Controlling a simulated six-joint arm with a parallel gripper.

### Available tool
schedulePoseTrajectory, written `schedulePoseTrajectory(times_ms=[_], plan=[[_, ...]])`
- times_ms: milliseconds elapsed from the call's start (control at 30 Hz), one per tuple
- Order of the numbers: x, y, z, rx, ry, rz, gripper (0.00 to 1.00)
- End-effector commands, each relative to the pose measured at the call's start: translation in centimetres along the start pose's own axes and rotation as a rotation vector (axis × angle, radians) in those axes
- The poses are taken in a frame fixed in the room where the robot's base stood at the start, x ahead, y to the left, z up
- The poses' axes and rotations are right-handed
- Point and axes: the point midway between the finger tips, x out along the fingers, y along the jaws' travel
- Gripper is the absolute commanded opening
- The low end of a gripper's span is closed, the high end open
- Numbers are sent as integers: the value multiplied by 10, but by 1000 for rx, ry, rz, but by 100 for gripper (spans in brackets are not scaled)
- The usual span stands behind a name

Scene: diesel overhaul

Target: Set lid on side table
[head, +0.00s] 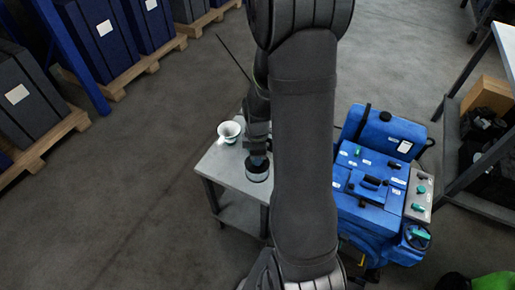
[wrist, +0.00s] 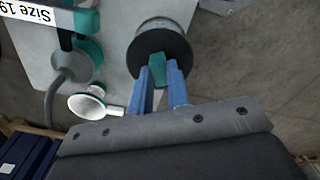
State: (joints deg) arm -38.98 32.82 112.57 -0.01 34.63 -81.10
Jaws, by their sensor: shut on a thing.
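The lid is a dark round disc with a teal grip. In the wrist view the lid (wrist: 148,36) is between my blue fingers, and my gripper (wrist: 164,75) is shut on its teal grip. In the head view the lid (head: 257,175) hangs below my gripper (head: 257,155), at the side table. The side table (head: 213,172) has a grey top with a lower shelf; its top (wrist: 118,70) also shows in the wrist view, with the lid overlapping its edge. I cannot tell whether the lid touches the top. My arm hides the table's right part.
A white funnel (head: 229,131) stands on the table's back left. A blue machine (head: 375,170) is right of my arm. In the wrist view a grey hose (wrist: 62,75) with teal parts crosses the left side. Pallets with dark crates (head: 30,105) stand at far left.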

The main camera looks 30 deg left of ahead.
Motion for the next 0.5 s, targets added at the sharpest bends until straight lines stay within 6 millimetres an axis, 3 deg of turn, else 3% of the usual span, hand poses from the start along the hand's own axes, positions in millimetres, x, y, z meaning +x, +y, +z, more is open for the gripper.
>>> schedulePoseTrajectory(times_ms=[500], plan=[[59, 0, 0, 2, 0, -1, 0]])
